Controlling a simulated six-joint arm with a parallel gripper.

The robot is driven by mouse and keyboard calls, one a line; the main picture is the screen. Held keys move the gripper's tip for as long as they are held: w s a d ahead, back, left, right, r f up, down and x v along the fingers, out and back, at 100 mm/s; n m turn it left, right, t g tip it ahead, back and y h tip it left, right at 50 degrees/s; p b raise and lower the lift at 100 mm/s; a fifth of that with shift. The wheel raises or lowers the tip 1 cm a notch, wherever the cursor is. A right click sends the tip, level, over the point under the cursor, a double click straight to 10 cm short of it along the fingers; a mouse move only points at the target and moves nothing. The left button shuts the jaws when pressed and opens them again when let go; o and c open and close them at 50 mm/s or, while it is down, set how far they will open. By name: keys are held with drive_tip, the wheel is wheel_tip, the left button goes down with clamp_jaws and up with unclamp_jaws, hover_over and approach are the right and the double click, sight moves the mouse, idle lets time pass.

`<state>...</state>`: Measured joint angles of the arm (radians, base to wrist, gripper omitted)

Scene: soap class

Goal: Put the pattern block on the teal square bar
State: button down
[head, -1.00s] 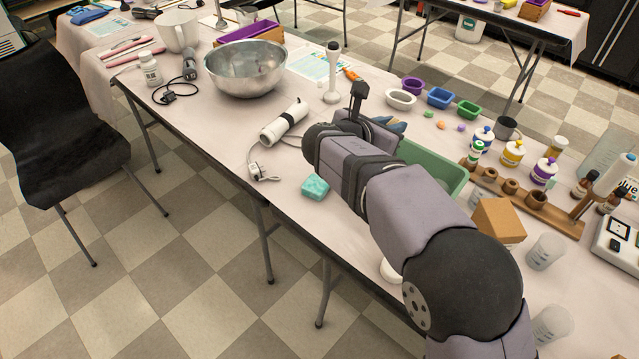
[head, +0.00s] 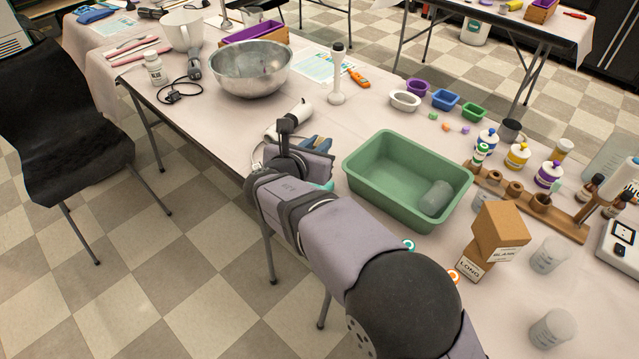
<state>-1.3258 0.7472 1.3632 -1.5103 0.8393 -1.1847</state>
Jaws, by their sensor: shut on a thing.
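The teal square bar (head: 328,185) lies on the near side of the table, left of the green tub. Only a small teal edge of it shows past my arm. My gripper (head: 318,146) is just beyond my wrist, close to the bar in the picture. Blue and tan parts show at its end; I cannot tell which are fingers. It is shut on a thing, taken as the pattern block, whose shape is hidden. I cannot tell how high it is above the bar or whether it touches it.
The green tub (head: 362,172) stands right of my gripper with a clear cup (head: 436,198) in it. Boxes (head: 497,232) and bottles stand at right. The table's front edge is close to my arm.

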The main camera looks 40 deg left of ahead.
drive_tip(key=shift+f, duration=4.95)
drive_tip(key=shift+f+b, duration=0.2)
drive_tip(key=shift+b, duration=0.15)
drive_tip(key=c, duration=1.7)
unclamp_jaws()
drive_tip(key=shift+r, duration=0.15)
drive_tip(key=shift+r, duration=0.1)
drive_tip(key=v, duration=1.2)
drive_tip(key=shift+d, duration=0.1)
drive_tip(key=shift+w, duration=0.1)
